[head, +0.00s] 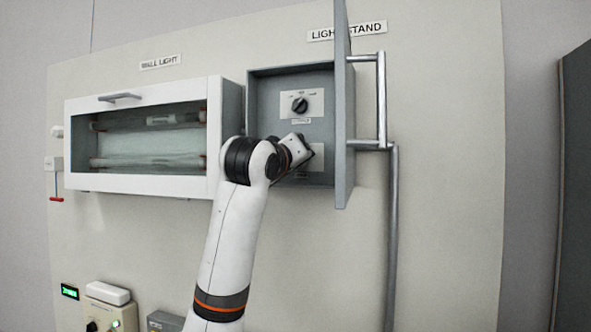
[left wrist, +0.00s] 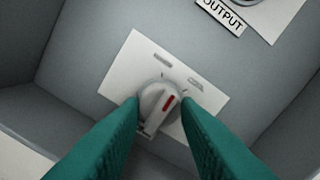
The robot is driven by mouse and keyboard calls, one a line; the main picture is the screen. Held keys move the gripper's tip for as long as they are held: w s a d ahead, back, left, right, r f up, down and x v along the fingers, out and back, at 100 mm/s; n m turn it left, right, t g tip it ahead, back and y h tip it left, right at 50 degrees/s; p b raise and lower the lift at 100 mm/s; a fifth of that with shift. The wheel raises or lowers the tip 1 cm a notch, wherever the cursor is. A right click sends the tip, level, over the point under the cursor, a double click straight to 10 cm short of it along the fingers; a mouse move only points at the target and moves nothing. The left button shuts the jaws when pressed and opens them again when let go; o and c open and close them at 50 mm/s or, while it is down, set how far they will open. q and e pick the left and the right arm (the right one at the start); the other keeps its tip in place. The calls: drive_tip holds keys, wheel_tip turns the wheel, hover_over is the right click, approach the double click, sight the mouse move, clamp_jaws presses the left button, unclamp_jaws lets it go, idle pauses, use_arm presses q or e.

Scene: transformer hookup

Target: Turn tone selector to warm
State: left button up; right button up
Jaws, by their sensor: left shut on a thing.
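The selector knob (left wrist: 153,98) is pale grey with a red mark and sits on a white plate (left wrist: 128,65) inside the grey box. In the left wrist view, the red mark points up and to the right, roughly toward the right one of two small labels too blurred to read. My left gripper (left wrist: 161,112) is shut on this knob, with one green finger on each side. In the head view, my left arm reaches into the lower part of the open box (head: 262,100) and hides the knob. My right gripper is not in view.
A black knob (head: 299,105) on a white plate sits above, over an OUTPUT label (left wrist: 220,16). The open box door (head: 343,110) with its handle (head: 382,100) stands at the right. A glass-fronted wall light cabinet (head: 145,185) is at the left.

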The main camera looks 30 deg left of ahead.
use_arm(q)
drive_tip(key=n+b, duration=0.1)
drive_tip(key=n, duration=0.3)
drive_tip(key=shift+n, duration=0.4)
drive_tip(key=shift+r+n, duration=0.1)
drive_tip(key=shift+n, duration=0.2)
drive_tip(key=o, duration=1)
drive_tip(key=shift+c, duration=0.2)
drive_tip(key=b+v, duration=0.5)
drive_tip(key=v, duration=0.7)
drive_tip(key=shift+b, duration=0.3)
